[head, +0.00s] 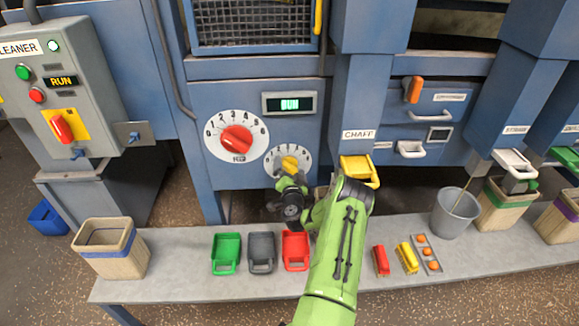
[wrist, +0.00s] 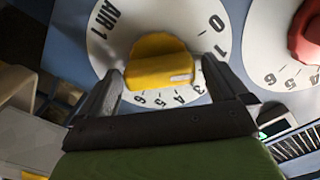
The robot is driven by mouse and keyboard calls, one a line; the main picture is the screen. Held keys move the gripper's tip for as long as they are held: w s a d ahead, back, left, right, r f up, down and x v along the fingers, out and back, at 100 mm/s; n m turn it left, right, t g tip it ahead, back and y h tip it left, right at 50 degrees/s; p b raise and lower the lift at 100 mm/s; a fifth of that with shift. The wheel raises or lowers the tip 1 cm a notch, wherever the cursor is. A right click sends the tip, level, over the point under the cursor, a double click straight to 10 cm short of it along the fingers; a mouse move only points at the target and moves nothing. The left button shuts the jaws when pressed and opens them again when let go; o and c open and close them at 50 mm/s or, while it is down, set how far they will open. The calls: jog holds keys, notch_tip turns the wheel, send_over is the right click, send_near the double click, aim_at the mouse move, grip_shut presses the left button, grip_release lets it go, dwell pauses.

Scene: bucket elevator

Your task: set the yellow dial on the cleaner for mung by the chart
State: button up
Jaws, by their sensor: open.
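The yellow dial (head: 290,163) sits on a white numbered scale on the blue cleaner front, below and right of the larger red dial (head: 236,139). In the wrist view the yellow dial (wrist: 158,64) lies between the fingers of my gripper (wrist: 161,74). The fingers are open, one on each side of the knob; I cannot tell whether they touch it. Its white mark points right in that view, towards the low numbers, partly hidden by a finger. "AIR 1" is printed on the scale. In the head view my gripper (head: 291,182) covers the dial's lower part. I cannot make out a chart.
A grey cleaner box (head: 72,75) with a red switch stands at left. The bench below holds green (head: 226,253), grey (head: 261,252) and red (head: 295,250) scoops, a bucket (head: 454,212) and bins.

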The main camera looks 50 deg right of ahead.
jog(key=shift+c, duration=0.3)
jog(key=c, duration=0.9)
jog(key=shift+o, duration=0.2)
jog(key=m, duration=0.5)
jog(key=shift+s+d+f+b, duration=0.1)
jog(key=shift+b, duration=0.3)
jog(key=shift+f+m, duration=0.1)
jog(key=shift+m, duration=2.2)
jog(key=o, duration=0.9)
